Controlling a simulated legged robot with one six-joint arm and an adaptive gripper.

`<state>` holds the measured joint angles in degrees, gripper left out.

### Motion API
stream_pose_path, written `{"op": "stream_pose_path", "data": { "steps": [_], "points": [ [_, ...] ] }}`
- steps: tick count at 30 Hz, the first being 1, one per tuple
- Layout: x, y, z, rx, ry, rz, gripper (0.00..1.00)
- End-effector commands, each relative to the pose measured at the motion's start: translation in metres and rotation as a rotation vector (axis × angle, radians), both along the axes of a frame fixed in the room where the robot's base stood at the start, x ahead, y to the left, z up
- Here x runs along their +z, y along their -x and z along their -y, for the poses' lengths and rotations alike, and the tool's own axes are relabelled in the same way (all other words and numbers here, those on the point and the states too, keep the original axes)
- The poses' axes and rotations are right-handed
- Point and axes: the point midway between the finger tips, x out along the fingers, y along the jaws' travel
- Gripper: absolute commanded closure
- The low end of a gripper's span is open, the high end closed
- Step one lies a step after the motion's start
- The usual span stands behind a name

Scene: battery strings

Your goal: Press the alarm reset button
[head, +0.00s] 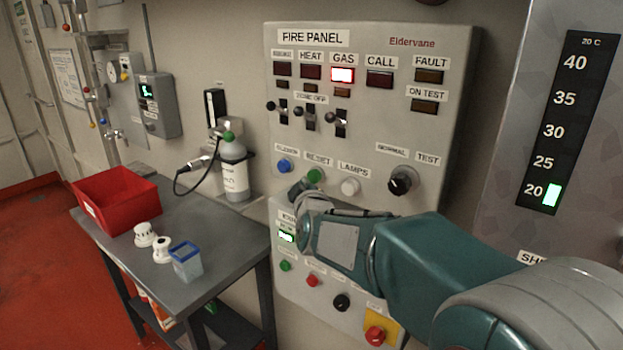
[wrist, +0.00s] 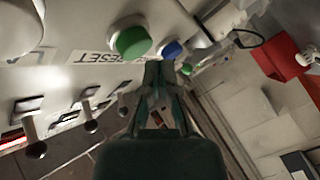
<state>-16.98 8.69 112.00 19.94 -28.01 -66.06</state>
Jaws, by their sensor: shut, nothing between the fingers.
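The fire panel (head: 360,110) is on the wall. Its green button (head: 315,176) sits under the RESET label (head: 319,159), with a blue button (head: 285,166) to its left and a white button (head: 350,187) to its right. My gripper (head: 298,188) is shut and empty, just below and left of the green button in the head view. In the wrist view my gripper's fingertips (wrist: 160,70) are together, near the green button (wrist: 132,41) and the blue button (wrist: 171,49). I cannot tell if they touch anything.
The GAS lamp (head: 342,75) is lit. A rotary knob (head: 402,181) is right of the white button, and toggle switches (head: 311,118) are above. A lower control box (head: 300,268) is beneath, partly behind my arm. A table (head: 225,262) holds a red bin (head: 118,205).

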Motion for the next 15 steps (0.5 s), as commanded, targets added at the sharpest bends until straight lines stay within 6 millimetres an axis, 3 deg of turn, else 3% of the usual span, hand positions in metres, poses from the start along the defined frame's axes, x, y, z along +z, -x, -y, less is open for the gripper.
{"op": "stream_pose_path", "data": {
  "steps": [15],
  "points": [
    [0.0015,-0.0056,0.0068,-0.001,0.000,0.000,1.00]
  ]
}}
